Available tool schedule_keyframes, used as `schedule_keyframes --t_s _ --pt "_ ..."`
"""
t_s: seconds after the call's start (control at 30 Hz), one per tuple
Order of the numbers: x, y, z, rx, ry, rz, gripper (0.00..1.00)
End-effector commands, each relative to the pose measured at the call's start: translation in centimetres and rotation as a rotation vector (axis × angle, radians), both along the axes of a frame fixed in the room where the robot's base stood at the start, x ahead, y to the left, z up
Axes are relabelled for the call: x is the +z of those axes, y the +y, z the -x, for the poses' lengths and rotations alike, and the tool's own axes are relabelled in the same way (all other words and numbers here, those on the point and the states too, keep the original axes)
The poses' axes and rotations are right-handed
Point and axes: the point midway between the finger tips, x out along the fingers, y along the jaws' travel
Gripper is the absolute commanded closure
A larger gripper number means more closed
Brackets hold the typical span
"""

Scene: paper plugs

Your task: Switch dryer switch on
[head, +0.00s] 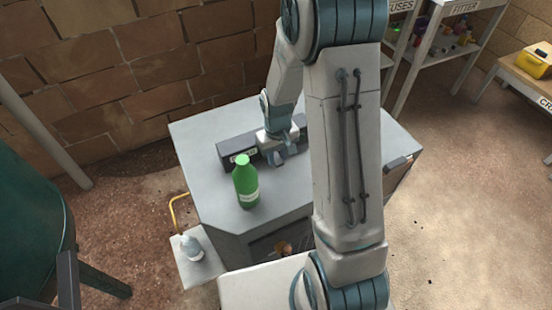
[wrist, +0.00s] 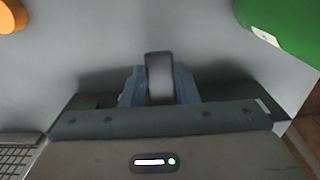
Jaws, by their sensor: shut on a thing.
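A long dark box (head: 222,156) with a small label lies along the top of the grey cabinet (head: 215,190); the lettering is too small to read. My gripper (head: 279,157) is at the front of this box, right of the label. My wrist hides part of the box in the head view.
A green bottle (head: 245,185) stands upright just left of my gripper; it also shows at the wrist view's upper right (wrist: 285,25). A pale bottle (head: 191,248) stands on a low side shelf. An orange object (wrist: 12,17) shows at the wrist view's upper left.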

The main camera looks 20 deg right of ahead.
Motion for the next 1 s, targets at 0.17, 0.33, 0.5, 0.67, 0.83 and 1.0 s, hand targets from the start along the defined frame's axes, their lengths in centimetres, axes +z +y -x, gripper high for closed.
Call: schedule_keyframes --t_s 0.17,0.33,0.5,0.67,0.83,1.0 --pt "0.8 0.0 -0.1 0.0 -0.004 0.0 0.84" --pt "1.3 0.0 -0.1 0.0 -0.003 0.0 0.84" --pt "1.8 0.0 -0.1 0.0 -0.002 0.0 0.84" --pt "2.2 0.0 0.0 -0.001 0.0 0.0 0.84" --pt "2.5 0.0 0.0 -0.001 0.001 0.0 0.67" --pt "2.4 0.0 0.0 0.0 0.001 0.0 0.51"
